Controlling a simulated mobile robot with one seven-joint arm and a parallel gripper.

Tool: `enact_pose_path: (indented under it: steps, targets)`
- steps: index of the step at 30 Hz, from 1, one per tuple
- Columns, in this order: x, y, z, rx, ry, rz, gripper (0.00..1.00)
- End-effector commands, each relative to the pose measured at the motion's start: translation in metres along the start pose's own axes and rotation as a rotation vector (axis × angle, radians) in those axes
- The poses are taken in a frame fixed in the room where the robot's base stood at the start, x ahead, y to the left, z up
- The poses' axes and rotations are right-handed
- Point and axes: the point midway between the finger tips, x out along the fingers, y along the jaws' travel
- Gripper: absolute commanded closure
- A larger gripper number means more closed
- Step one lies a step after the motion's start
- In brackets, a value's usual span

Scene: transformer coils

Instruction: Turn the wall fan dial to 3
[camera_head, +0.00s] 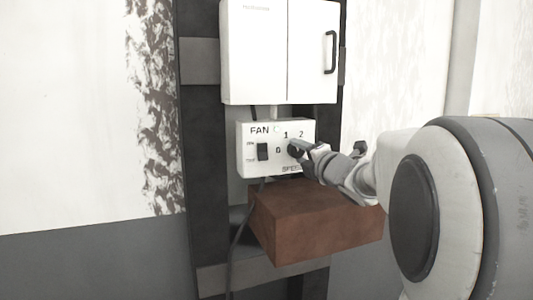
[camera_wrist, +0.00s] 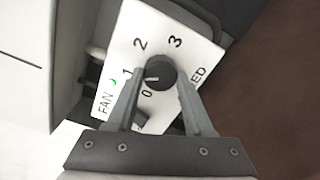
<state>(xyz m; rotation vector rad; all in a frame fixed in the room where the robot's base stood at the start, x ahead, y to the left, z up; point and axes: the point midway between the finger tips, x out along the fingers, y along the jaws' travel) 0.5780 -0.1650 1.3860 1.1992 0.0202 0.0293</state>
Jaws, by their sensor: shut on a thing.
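The white fan control box (camera_head: 254,172) is mounted on a dark upright; it also shows tilted in the wrist view (camera_wrist: 122,35). Its round dark dial (camera_wrist: 160,72) has a white pointer mark aimed left, close to 1 and slightly toward 0. The numbers 0, 1, 2 and 3 run around the dial, with 3 above it and to the right in the wrist view. My gripper (camera_wrist: 160,82) is shut on the dial, one finger on each side. In the head view my gripper (camera_head: 298,149) covers the dial and the 3.
A black switch (camera_head: 263,152) sits left of the dial. A small green light (camera_wrist: 113,82) shows beside FAN. A white cabinet (camera_head: 255,55) with a black handle hangs just above. A brown block (camera_head: 315,222) juts out just below my gripper.

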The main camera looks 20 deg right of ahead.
Motion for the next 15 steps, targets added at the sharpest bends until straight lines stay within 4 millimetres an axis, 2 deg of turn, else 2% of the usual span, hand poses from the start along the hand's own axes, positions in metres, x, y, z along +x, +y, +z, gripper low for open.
enact_pose_path:
  steps: [15]
  targets:
    - [0.0, 0.0015, 0.0008, 0.493, 0.0, -0.002, 1.0]
